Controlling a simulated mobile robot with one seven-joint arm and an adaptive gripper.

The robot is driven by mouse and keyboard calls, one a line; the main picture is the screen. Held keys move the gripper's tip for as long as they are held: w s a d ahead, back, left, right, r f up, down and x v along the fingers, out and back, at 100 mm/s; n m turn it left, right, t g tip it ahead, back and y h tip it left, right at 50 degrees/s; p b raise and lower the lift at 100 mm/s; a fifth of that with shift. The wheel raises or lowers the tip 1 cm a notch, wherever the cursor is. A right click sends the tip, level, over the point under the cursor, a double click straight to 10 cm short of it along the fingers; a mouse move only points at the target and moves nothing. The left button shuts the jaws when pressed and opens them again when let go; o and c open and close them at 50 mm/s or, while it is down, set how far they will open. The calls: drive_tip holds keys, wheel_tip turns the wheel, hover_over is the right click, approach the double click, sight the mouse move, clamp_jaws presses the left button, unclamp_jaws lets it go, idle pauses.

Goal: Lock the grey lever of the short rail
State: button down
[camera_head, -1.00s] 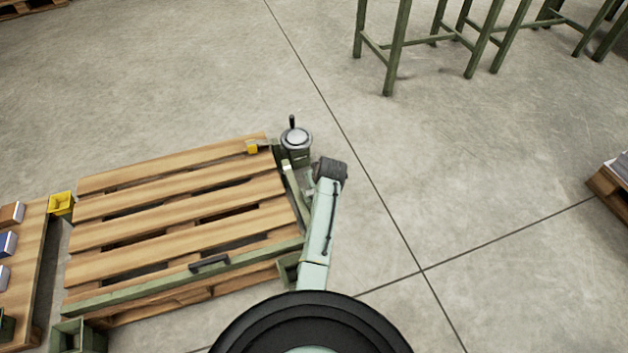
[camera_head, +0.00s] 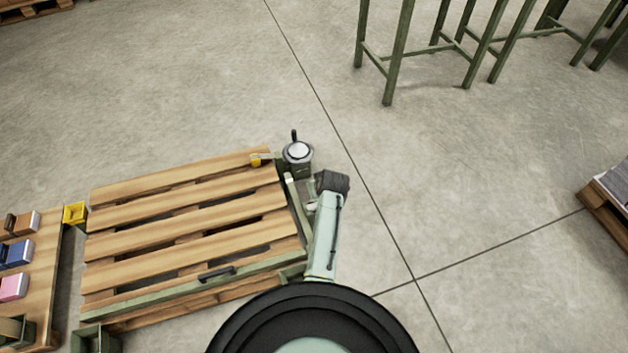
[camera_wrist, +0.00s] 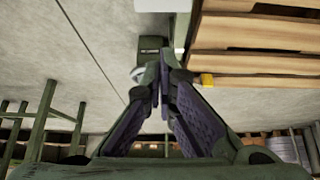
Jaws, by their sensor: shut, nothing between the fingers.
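The short green rail (camera_head: 301,212) runs along the right end of the wooden pallet. A pale grey piece (camera_head: 289,179) stands at its far part; I cannot tell for sure whether it is the grey lever or how it is set. In the head view my wrist hides part of this corner.
The pallet (camera_head: 185,216) has a long green rail (camera_head: 165,299) with a black handle (camera_head: 216,273) along its front. A yellow bracket (camera_head: 75,213) sits at its left. Green table legs (camera_head: 398,55) stand at the back right.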

drive_tip(key=shift+s+d+r+p, duration=0.25)
drive_tip(key=shift+s+r+p, duration=0.55)
